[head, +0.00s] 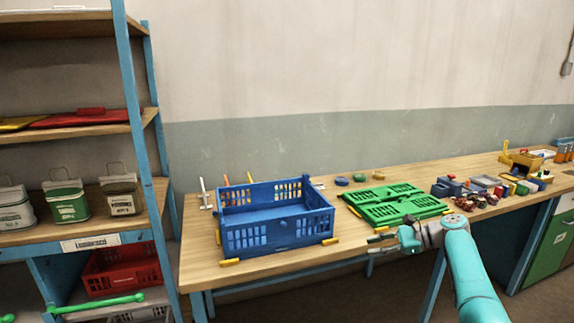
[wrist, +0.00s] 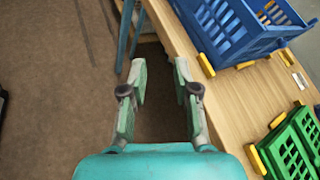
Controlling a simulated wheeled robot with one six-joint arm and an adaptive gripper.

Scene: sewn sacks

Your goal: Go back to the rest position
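My gripper (head: 384,241) is at the front edge of the wooden workbench (head: 353,246), to the right of the blue crate. In the wrist view my gripper (wrist: 160,72) has its two fingers apart, with nothing between them but the floor and the bench's shaded edge below. The teal arm reaches in from the bottom right of the head view.
A blue crate (head: 275,233) stands on the bench, between yellow corner pieces. A flat green folded crate (head: 392,205) lies to its right. Small coloured items (head: 481,203) crowd the right part. A blue-framed shelf (head: 133,90) with sacks stands at left. Floor (wrist: 50,90) is open before the bench.

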